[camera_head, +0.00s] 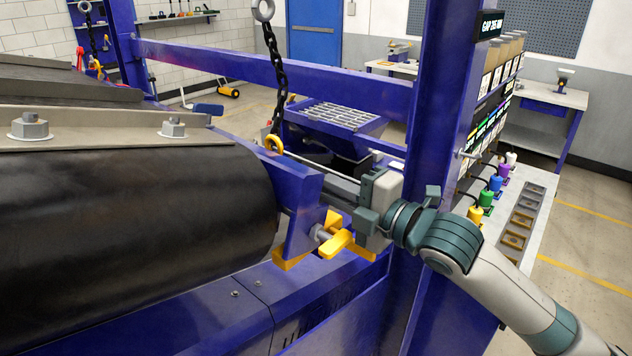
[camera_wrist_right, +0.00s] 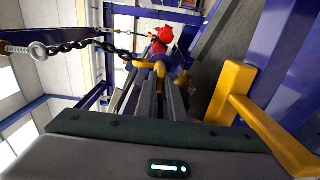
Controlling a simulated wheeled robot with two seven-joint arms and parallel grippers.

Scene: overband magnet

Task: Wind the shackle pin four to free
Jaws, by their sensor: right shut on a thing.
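A yellow shackle (camera_head: 274,144) hangs at the lower end of a dark chain (camera_head: 275,60), at the top of a blue bracket plate (camera_head: 303,205). My right gripper (camera_head: 290,156) reaches in from the right with long thin fingers, its tips at the shackle. In the right wrist view the fingers (camera_wrist_right: 163,82) lie close together, ending at the yellow shackle (camera_wrist_right: 154,67). They are shut on the shackle pin, which is mostly hidden by the fingertips. The chain runs left from the shackle there. My left gripper is not in view.
A yellow winged handle (camera_head: 343,243) sits just below my right gripper. A large black roller (camera_head: 130,220) fills the left. A blue post (camera_head: 440,110) stands close behind my right wrist. A bench with coloured plugs (camera_head: 490,190) is at the right.

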